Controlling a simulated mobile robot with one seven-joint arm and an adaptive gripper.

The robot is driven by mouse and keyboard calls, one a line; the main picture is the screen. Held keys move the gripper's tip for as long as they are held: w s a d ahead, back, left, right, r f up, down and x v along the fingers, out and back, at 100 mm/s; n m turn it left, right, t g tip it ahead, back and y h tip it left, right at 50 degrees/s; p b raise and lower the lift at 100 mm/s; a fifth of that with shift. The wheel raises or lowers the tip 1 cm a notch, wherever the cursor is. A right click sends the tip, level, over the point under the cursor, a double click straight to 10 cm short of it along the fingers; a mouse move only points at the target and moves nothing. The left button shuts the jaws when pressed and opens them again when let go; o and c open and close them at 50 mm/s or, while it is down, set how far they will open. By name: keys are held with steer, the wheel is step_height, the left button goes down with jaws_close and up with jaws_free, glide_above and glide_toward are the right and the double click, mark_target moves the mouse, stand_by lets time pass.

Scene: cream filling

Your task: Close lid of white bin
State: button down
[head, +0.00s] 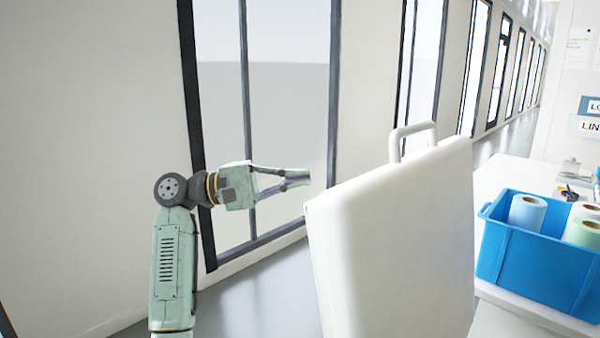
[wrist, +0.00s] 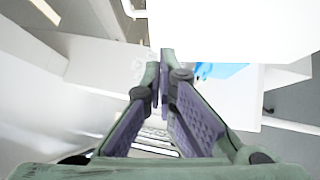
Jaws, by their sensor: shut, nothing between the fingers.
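The white lid (head: 395,245) fills the centre right of the head view as a thick, raised slab, leaning a little. A white handle (head: 412,130) loops up from its top edge. The bin's body cannot be made out in the head view. My gripper (head: 308,178) is at the left of the lid, near its upper left corner. Its fingers are together and empty, pointing right. In the wrist view the closed fingertips (wrist: 164,58) lie near large white surfaces, which I cannot clearly tell apart. Whether the fingers touch the lid cannot be told.
A blue crate (head: 535,262) with paper rolls (head: 527,212) stands on a white table (head: 492,180) right of the lid. Small items lie behind it. A wall with tall dark-framed windows (head: 290,90) runs behind my arm. Grey floor shows left of the lid.

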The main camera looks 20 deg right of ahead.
steer(key=s+d+r+p, duration=0.2)
steer(key=s+d+p, duration=0.2)
steer(key=d, duration=0.5)
steer(key=shift+s, duration=1.4)
steer(key=shift+d+r, duration=0.1)
